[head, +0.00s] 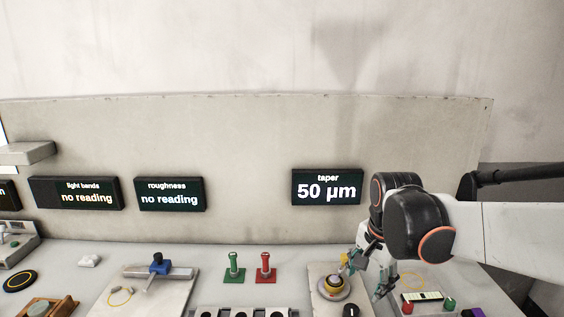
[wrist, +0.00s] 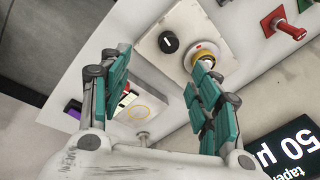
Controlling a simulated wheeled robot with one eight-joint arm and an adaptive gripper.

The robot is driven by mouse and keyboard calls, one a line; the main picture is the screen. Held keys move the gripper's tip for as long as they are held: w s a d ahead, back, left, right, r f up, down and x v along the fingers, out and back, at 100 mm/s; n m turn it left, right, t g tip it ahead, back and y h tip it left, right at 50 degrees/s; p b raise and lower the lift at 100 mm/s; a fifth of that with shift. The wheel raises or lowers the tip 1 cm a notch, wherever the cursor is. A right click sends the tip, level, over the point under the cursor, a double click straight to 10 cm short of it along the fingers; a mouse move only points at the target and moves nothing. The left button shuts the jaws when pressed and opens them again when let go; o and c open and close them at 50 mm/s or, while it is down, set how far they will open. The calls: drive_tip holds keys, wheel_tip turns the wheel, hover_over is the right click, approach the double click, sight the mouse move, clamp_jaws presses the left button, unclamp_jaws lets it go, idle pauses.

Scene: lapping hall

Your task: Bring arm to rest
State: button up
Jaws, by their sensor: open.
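My arm reaches in from the right in the head view, over the bench. My gripper (head: 364,280) is open, its teal-padded fingers apart and pointing down near a plate that carries a yellow-collared round button (head: 332,288) and a black knob (head: 350,310). In the wrist view my gripper (wrist: 157,74) has nothing between its fingers. The button (wrist: 205,54) is just beyond the tip of one finger, which partly covers it; I cannot tell whether they touch. The black knob (wrist: 168,42) is clear of both fingers.
A taper display (head: 327,187) reading 50 µm stands on the back panel behind the gripper. Green (head: 234,268) and red (head: 265,268) handles stand to the left. A small panel with buttons (head: 425,297) lies under the arm. The space above the bench is clear.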

drive_tip(key=s+r+n+t, duration=0.2)
drive_tip(key=s+n+t, duration=0.2)
drive_tip(key=s+n, duration=0.7)
drive_tip(key=s, duration=0.4)
drive_tip(key=shift+s+n+t, duration=0.3)
drive_tip(key=shift+s+t, duration=0.1)
